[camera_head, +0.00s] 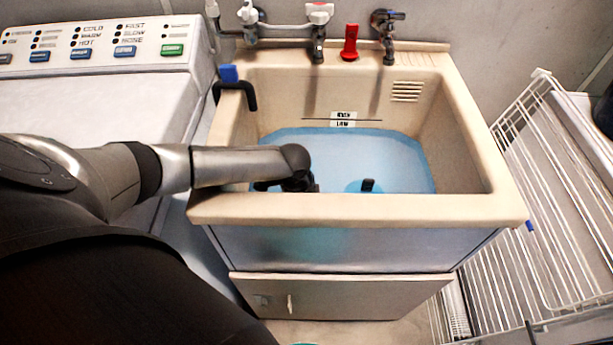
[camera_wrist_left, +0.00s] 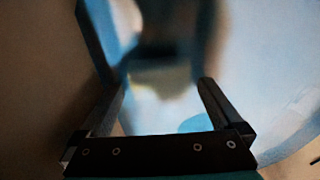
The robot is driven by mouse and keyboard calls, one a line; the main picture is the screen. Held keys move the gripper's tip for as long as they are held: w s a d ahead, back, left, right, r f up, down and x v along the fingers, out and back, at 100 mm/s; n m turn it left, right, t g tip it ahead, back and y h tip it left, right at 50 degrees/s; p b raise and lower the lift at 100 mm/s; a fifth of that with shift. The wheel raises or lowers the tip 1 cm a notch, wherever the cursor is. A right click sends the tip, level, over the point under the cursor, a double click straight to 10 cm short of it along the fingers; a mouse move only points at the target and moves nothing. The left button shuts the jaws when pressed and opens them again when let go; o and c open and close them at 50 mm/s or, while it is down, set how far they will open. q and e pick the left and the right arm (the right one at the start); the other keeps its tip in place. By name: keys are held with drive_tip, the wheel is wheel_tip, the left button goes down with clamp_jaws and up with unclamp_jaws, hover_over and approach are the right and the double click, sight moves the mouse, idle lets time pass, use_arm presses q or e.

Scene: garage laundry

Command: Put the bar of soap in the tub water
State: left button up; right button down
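The beige tub (camera_head: 350,208) holds light blue water (camera_head: 400,160). My left arm reaches over the tub's left front rim, and my left gripper (camera_head: 288,186) is inside the tub, low near the front left of the water. In the left wrist view the two fingers of my left gripper (camera_wrist_left: 165,84) stand wide apart. A blurred dark and pale patch shows beyond the fingertips; I cannot tell what it is. I cannot make out the bar of soap in either view. My right gripper is not in view.
A dark stub (camera_head: 368,185) on a lighter blue disc stands in the water right of my gripper. Taps (camera_head: 318,40) and a red object (camera_head: 350,42) are at the tub's back edge. A washer (camera_head: 90,90) is left, a white wire rack (camera_head: 540,200) right.

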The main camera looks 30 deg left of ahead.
use_arm(q)
drive_tip(key=shift+r, duration=0.1)
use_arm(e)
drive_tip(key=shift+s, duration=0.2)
use_arm(q)
wheel_tip(320, 180, up, 12)
drive_tip(key=a+p, duration=0.1)
drive_tip(key=p, duration=0.3)
drive_tip(key=shift+s+a, duration=0.15)
drive_tip(key=shift+s, duration=0.25)
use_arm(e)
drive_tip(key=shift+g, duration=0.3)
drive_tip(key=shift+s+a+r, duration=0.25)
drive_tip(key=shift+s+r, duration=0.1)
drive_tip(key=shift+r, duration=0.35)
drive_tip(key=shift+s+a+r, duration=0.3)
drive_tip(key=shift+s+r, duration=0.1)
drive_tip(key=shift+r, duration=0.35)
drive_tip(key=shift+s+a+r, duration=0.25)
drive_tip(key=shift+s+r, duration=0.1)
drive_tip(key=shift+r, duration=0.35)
